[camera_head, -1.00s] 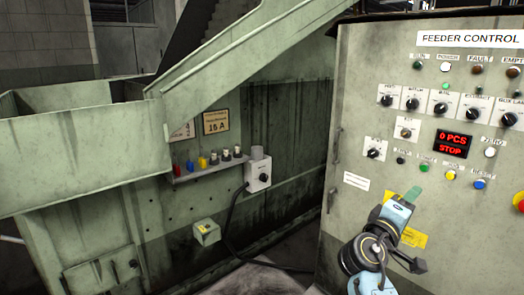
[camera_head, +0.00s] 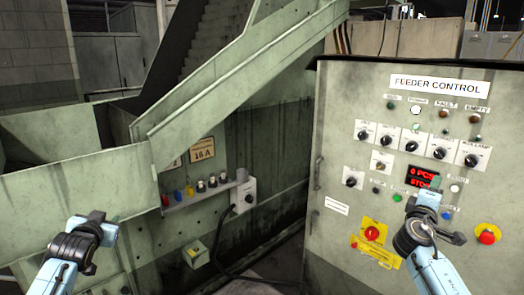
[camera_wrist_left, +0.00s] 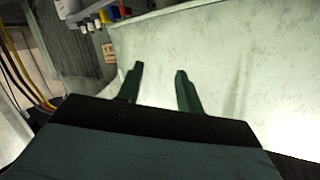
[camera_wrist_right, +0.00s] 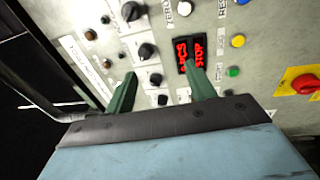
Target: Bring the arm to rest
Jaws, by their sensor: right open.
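My left gripper (camera_head: 97,222) is at the lower left in the head view, in front of the green machine wall. In the left wrist view its two fingers (camera_wrist_left: 160,82) stand apart with nothing between them. My right gripper (camera_head: 435,190) is in front of the feeder control cabinet (camera_head: 335,150), over the lower part of its panel. In the right wrist view its fingers (camera_wrist_right: 160,85) are apart and empty, with the panel's knobs and red display (camera_wrist_right: 192,55) beyond them. I cannot tell the exact gap to the panel.
The cabinet display (camera_head: 421,175) reads 0 PCS and STOP. A red emergency button (camera_head: 487,237) and a red rotary switch on a yellow plate (camera_head: 371,233) are near my right arm. A green hopper and chute (camera_head: 240,75) stand at left, with a shelf of coloured items (camera_head: 200,192).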

